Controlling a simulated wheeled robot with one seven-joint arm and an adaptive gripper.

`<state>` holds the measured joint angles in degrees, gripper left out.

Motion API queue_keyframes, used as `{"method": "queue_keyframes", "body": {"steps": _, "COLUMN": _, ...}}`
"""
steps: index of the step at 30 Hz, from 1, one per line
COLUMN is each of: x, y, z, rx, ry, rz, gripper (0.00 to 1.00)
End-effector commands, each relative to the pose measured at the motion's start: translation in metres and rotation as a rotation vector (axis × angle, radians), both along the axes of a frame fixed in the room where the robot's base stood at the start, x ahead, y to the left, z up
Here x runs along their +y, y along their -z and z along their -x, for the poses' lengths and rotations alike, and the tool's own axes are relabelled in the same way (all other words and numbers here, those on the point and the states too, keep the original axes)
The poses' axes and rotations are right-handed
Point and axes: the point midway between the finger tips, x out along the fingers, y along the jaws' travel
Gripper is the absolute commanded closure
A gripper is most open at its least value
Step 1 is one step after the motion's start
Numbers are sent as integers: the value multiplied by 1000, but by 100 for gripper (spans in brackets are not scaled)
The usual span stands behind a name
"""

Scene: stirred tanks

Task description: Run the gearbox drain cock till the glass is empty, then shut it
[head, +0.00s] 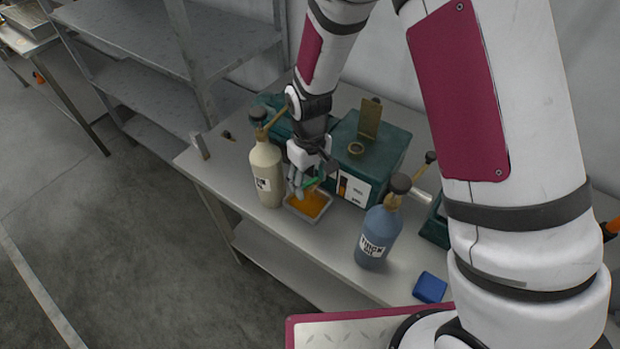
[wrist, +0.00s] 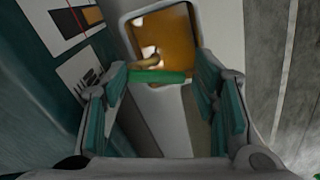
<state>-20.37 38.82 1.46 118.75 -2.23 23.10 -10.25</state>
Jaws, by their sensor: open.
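The gearbox (head: 375,146) is a dark green box on the bench, with a white plate on its front. The plate holds a narrow sight glass (head: 342,187) with an amber and dark strip; its exact level is too small to read. The drain cock is brass (wrist: 149,61) with a green lever (wrist: 158,76), which lies crosswise in the wrist view. My gripper (head: 303,188) is open at the cock, its fingers on either side of the lever; contact is unclear. A grey tray (wrist: 127,28) beneath the cock holds amber oil (wrist: 175,30). I cannot make out a running stream.
A cream bottle (head: 266,173) stands just left of my gripper. A blue-grey labelled bottle (head: 378,236) stands right of the tray. A blue block or cloth (head: 430,288) lies near the bench's front edge. Empty grey shelves (head: 160,50) stand behind at left.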

Motion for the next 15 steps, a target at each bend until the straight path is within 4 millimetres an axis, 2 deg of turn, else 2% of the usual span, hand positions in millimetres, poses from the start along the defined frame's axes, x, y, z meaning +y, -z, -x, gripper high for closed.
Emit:
{"method": "queue_keyframes", "body": {"steps": 1, "x": 5, "y": -4, "z": -10, "rx": -24, "ry": -15, "rz": -11, "gripper": 32}}
{"method": "queue_keyframes", "body": {"steps": 3, "x": 5, "y": -7, "z": -11, "rx": -25, "ry": -14, "rz": -11, "gripper": 32}}
{"method": "queue_keyframes", "body": {"steps": 8, "x": 5, "y": -25, "z": -9, "rx": -25, "ry": -14, "rz": -11, "gripper": 32}}
{"method": "queue_keyframes", "body": {"steps": 15, "x": 4, "y": -63, "z": -1, "rx": -14, "ry": -11, "rz": -7, "gripper": 32}}
